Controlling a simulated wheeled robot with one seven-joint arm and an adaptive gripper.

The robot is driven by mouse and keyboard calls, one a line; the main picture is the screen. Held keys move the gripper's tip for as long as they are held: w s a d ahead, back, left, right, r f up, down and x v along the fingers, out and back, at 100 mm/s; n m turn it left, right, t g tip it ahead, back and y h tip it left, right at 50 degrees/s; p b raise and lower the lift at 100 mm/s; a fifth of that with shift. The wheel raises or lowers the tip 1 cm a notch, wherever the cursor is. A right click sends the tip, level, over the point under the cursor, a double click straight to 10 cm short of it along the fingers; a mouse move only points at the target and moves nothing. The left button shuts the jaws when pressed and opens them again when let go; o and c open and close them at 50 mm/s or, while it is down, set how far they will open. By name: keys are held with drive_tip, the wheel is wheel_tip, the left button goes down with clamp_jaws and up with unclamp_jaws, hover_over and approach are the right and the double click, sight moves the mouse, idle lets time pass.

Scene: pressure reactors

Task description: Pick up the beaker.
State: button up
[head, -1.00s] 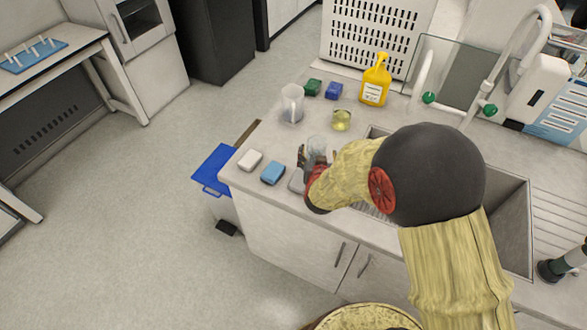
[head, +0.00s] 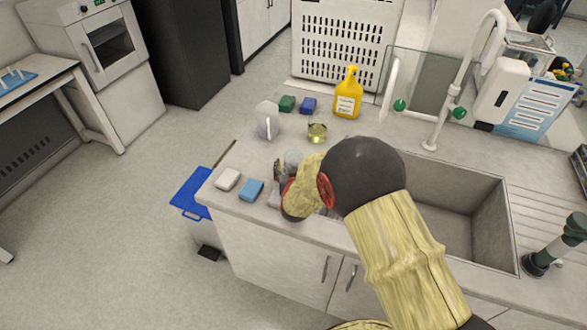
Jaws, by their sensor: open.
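A clear glass beaker (head: 293,157) stands near the front edge of the counter, just left of the sink. Its lower part is hidden behind my gripper and wrist. My gripper (head: 289,166) is at the beaker, with a dark finger showing on its left side; the other finger is mostly hidden by my arm. The jaws are open, and I cannot tell whether they touch the glass. A smaller glass vessel with yellow liquid (head: 317,132) stands behind it, to the right.
A white block (head: 228,180) and light-blue sponge (head: 252,189) lie left. The sink (head: 460,205) and faucet (head: 455,95) are right.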

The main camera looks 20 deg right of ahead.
drive_tip(key=shift+c, duration=0.2)
drive_tip(key=c, duration=1.2)
drive_tip(key=shift+c, duration=1)
drive_tip(key=shift+r, duration=0.15)
